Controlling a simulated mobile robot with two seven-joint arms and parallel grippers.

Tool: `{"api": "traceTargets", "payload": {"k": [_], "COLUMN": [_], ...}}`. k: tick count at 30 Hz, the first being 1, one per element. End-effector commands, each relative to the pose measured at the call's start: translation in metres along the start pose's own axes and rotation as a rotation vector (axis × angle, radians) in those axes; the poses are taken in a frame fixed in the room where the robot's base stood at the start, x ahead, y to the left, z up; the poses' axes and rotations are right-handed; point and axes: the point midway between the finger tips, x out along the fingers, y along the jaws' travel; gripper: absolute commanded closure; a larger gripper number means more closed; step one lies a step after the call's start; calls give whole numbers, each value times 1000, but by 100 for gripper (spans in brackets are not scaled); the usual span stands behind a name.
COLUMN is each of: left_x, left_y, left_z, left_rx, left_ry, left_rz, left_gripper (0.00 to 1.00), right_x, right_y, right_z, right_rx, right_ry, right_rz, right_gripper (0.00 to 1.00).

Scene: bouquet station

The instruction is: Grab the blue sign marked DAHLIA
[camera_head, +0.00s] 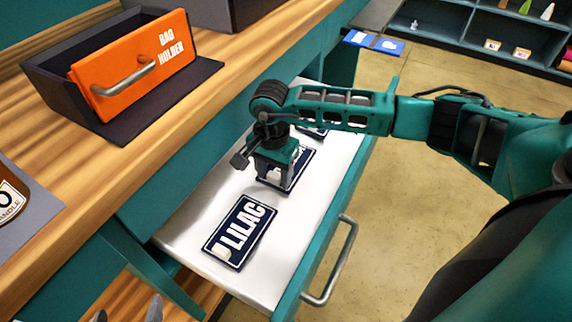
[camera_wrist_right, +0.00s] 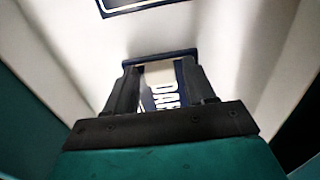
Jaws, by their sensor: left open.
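The dark blue DAHLIA sign (camera_head: 298,168) lies in the white drawer, partly hidden under my right gripper (camera_head: 273,180). In the right wrist view the start of its white lettering (camera_wrist_right: 165,88) shows between the two fingers of the right gripper (camera_wrist_right: 160,75), beside a cream patch. The fingers stand apart, one on each side; I cannot tell whether they press on anything. Two grey fingertips of my left gripper (camera_head: 127,312) show at the bottom left edge of the head view, apart and empty, well away from the sign.
A dark blue LILAC sign (camera_head: 240,232) lies nearer in the drawer, and another sign (camera_head: 313,132) lies behind the gripper. The drawer has a metal front handle (camera_head: 333,265). An orange-fronted box (camera_head: 135,70) stands on the wooden counter (camera_head: 75,195). Shelves (camera_head: 480,40) stand beyond the floor.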

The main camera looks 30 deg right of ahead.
Motion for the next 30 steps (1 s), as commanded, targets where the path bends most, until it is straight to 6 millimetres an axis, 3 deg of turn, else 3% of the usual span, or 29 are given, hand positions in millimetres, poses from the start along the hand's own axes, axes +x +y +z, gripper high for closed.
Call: {"api": "traceTargets", "payload": {"k": [2, 16, 25, 30], "left_x": [0, 0, 0, -2], "left_y": [-1, -2, -1, 0], "left_z": [-1, -1, -1, -3], "left_rx": [3, 6, 4, -2], "left_ry": [2, 2, 2, 0], "left_rz": [0, -1, -1, 0], "left_gripper": [0, 0, 0, 0], "right_x": [0, 0, -3, -16], "right_y": [0, 0, 0, -1], "right_z": [0, 0, 0, -1], "right_rx": [0, 1, 1, 0], "right_ry": [0, 1, 1, 2], "right_rz": [0, 0, -1, -3], "right_gripper": [53, 98, 100, 100]}}
